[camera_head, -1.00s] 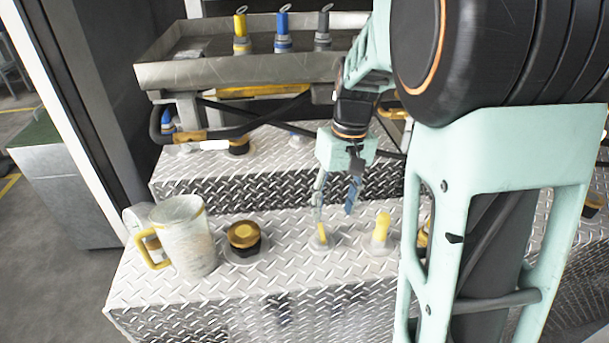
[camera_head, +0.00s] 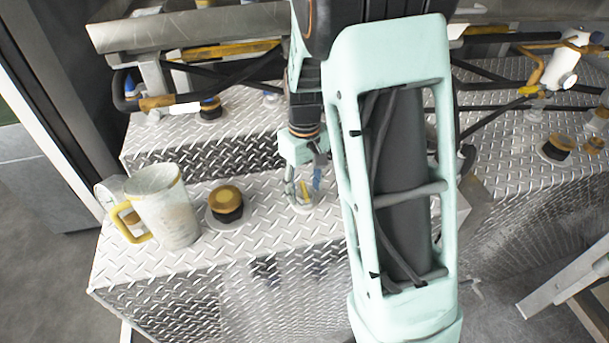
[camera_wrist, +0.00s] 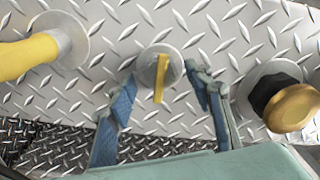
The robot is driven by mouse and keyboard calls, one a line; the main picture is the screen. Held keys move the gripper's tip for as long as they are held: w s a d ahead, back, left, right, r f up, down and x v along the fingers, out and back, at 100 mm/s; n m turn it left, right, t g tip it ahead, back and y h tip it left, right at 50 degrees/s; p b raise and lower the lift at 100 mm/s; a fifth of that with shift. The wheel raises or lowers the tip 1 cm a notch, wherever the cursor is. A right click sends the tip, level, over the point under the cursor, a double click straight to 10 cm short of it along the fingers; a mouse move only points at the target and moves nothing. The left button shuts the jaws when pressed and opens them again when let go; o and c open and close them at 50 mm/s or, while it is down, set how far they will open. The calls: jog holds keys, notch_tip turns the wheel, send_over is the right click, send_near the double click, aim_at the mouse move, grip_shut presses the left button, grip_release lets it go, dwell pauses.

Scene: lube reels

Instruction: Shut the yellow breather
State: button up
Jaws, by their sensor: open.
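A small fitting with a thin yellow lever on a round grey base (camera_head: 302,206) stands on the near diamond-plate step. In the wrist view its yellow lever (camera_wrist: 160,82) lies between my fingers, apart from both. A thicker yellow rounded post (camera_wrist: 38,52) on its own round base is at the left of the wrist view; my arm hides it in the head view. I cannot tell for certain which of the two is the yellow breather. My gripper (camera_head: 304,187) points down over the lever fitting. Its blue-padded fingers (camera_wrist: 162,80) are open, one on each side, holding nothing.
A gold-topped black cap (camera_head: 226,198) stands left of the fitting; it also shows in the wrist view (camera_wrist: 292,107). A worn jug (camera_head: 168,212) with a yellow handle is farther left. A higher plate step (camera_head: 240,130) and metal tray (camera_head: 200,28) lie behind.

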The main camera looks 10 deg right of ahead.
jog(key=shift+f, duration=0.4)
jog(key=shift+c, duration=0.4)
jog(key=c, duration=1.1)
jog(key=m, duration=0.1)
jog(key=m+p, duration=0.1)
jog(key=m, duration=0.1)
jog(key=shift+r+m, duration=0.2)
jog(key=shift+m, duration=0.1)
jog(key=shift+c, duration=0.2)
jog(key=shift+f+m+p, duration=0.15)
jog(key=shift+m+p, duration=0.4)
jog(key=shift+m, duration=0.85)
jog(key=m+p, duration=0.2)
jog(key=m, duration=0.1)
jog(key=shift+r, duration=0.2)
jog(key=m+p, duration=0.1)
jog(key=m, duration=0.2)
jog(key=shift+f, duration=0.2)
